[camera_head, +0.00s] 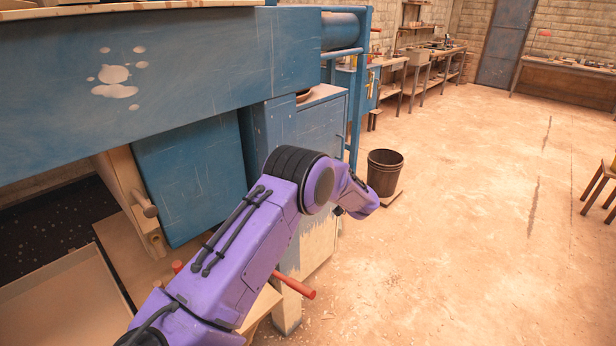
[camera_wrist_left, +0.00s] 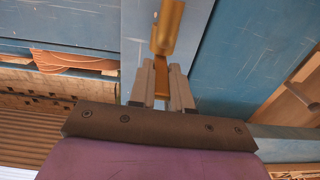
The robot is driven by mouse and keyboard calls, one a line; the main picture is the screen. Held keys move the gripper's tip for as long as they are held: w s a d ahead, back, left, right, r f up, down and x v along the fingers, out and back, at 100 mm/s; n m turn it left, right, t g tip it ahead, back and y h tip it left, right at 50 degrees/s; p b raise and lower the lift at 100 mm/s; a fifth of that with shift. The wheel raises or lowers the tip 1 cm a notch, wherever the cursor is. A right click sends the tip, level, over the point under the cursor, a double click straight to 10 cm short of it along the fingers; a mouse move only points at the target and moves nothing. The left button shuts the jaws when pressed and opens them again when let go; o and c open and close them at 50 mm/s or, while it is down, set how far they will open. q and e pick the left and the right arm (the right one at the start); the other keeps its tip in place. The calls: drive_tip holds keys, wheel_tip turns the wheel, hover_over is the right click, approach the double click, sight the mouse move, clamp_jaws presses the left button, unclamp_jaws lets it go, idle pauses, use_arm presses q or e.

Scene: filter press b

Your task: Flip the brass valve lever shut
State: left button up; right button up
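The brass valve lever (camera_wrist_left: 167,28) shows in the left wrist view, reaching down from the top edge in front of a blue panel. Its narrow lower part lies between the two grey fingers of my left gripper (camera_wrist_left: 162,88), which sit close on both sides of it with no clear gap. In the head view my purple left arm comes in from the lower left and bends to the right in front of the blue press (camera_head: 190,75). The left gripper and the lever cannot be made out there. My right gripper is in neither view.
A red rod handle (camera_head: 295,285) sticks out beneath my arm. A dark bucket (camera_head: 385,172) stands on the floor beyond it. A pale tray (camera_head: 60,300) lies at the lower left. Workbenches line the back; the floor (camera_head: 470,220) at right is mostly clear.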

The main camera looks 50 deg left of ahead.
use_arm(q)
drive_tip(key=o, duration=0.4)
drive_tip(key=shift+a, duration=0.1)
drive_tip(key=shift+c, duration=0.2)
drive_tip(key=w+d+b, duration=0.1)
drive_tip(key=d+b, duration=0.2)
drive_tip(key=d, duration=0.7)
drive_tip(key=shift+d, duration=0.25)
